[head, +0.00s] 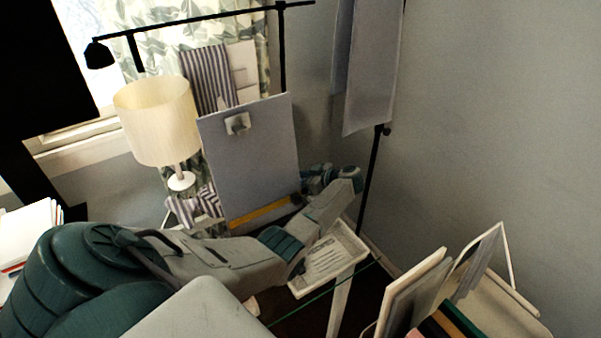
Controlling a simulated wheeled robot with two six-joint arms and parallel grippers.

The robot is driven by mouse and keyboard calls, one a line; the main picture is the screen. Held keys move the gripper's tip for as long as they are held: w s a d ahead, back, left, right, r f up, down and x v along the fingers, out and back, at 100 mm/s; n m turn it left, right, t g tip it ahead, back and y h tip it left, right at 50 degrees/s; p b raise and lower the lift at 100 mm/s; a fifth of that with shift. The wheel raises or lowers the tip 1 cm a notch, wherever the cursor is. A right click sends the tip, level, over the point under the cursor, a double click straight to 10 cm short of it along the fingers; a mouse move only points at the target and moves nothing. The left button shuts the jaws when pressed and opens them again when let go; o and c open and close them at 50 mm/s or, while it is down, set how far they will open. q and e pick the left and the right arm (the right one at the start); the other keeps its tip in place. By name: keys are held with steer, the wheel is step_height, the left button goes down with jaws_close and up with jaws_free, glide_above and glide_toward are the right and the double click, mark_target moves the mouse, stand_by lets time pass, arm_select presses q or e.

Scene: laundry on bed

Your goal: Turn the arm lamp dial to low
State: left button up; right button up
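A black arm lamp shows at the top, with its small dark head (98,54) at the left end of a long thin arm (190,20). Its upright pole (282,60) drops behind a grey board (250,165). A small pale fitting (237,123) sits on the board's upper part; I cannot tell whether it is a dial. No dial setting is readable. My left arm reaches across from the left, and its wrist (316,178) bends back beside the board's right edge. The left gripper's fingers are not clearly visible there. My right gripper is out of view.
A cream-shaded table lamp (160,120) stands left of the board, near striped cloth (207,80). Upright frames and books (415,290) crowd the lower right. A dark pole (373,180) with grey hanging panels (372,70) stands by the wall.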

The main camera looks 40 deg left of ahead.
arm_select(q)
steer(key=shift+r+p, duration=0.25)
steer(key=shift+p, duration=0.05)
steer(key=shift+f+m+t, duration=0.2)
steer(key=shift+m+t, duration=0.1)
steer(key=shift+t, duration=0.2)
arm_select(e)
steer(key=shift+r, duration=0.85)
arm_select(q)
steer(key=o, duration=1)
steer(key=shift+c, duration=0.2)
steer(key=shift+d, duration=0.1)
